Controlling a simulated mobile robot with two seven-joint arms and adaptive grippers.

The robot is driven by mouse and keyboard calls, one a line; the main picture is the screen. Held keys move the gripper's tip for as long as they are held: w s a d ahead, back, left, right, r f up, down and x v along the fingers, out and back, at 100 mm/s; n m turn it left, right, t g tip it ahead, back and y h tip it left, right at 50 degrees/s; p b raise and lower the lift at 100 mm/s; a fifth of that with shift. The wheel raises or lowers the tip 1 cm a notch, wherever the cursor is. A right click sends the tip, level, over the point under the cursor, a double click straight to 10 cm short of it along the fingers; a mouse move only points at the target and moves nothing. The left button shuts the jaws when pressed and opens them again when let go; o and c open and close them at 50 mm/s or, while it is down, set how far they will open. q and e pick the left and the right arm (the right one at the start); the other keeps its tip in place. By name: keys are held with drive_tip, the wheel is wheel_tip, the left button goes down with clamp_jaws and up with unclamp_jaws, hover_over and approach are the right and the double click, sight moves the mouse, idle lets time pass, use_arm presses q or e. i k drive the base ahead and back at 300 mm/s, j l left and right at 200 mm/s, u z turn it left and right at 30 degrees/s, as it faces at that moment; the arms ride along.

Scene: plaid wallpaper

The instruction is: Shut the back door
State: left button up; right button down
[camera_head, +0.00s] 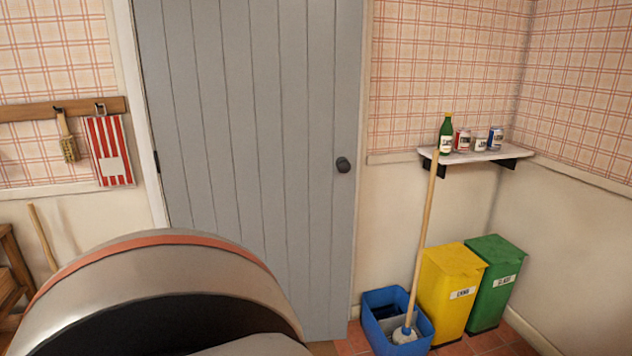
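The back door (260,130) is a tall grey plank door in the middle of the view. Its dark round knob (343,165) is on the right side, and a hinge shows at its left edge. The door appears to fill its frame, with its right edge close to the pale jamb; I cannot tell whether it is fully latched. A large rounded grey part of my own body with an orange band covers the lower left and hides the door's lower left corner. Neither of my grippers is in view.
Right of the door stand a blue mop bucket (372,314) with a mop (425,230), a yellow bin (447,295) and a green bin (497,290). Above them is a shelf (478,157) with a bottle and cans. A peg rail (30,111) hangs at left.

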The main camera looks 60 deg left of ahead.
sight(254, 105)
drive_tip(key=i+j+u, duration=0.1)
drive_tip(key=u, duration=0.4)
drive_tip(key=i+u, duration=0.3)
drive_tip(key=u, duration=0.15)
drive_tip(key=i+l+u, duration=0.1)
drive_tip(key=i+u, duration=0.15)
drive_tip(key=u, duration=0.25)
